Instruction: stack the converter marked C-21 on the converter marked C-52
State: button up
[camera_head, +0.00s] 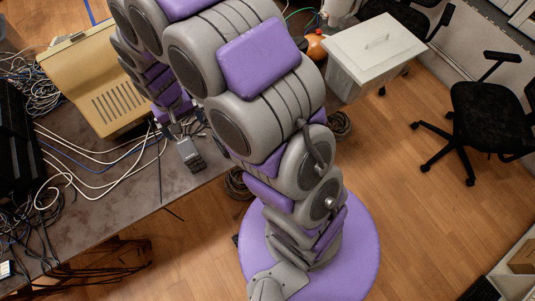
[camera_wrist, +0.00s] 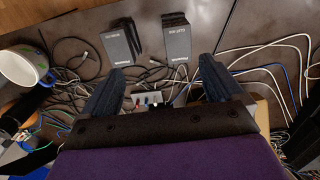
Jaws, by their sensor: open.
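Two dark grey boxes with small pale print stand on the table in the wrist view. One box (camera_wrist: 116,46) is at upper left and the other box (camera_wrist: 178,38) is at upper right. The print is too small to read, so I cannot tell which is C-21 or C-52. My gripper (camera_wrist: 162,66) is open and empty, its fingers spread below the two boxes in the picture. A small grey unit with red and blue ports (camera_wrist: 147,98) shows between the fingers, near the gripper's base. In the head view my arm hides much of the gripper area.
The table (camera_head: 130,190) holds loose white and dark cables. A beige case (camera_head: 95,85) stands on it, and a grey keyed device (camera_head: 190,155) lies near its edge. A white cup (camera_wrist: 22,65) shows at the wrist view's left. A white lidded bin (camera_head: 375,60) and chairs stand right.

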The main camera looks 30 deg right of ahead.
jog(key=s+d+r, duration=0.7)
jog(key=s+r, duration=0.4)
jog(key=s+d+r, duration=0.2)
jog(key=s, duration=0.6)
jog(key=s+d+r+g, duration=0.1)
jog(key=s+r, duration=0.1)
jog(key=s, duration=0.7)
jog(key=shift+s+d+r, duration=0.25)
jog(key=shift+d+r, duration=0.15)
jog(key=shift+f+b, duration=0.4)
jog(key=shift+f, duration=0.05)
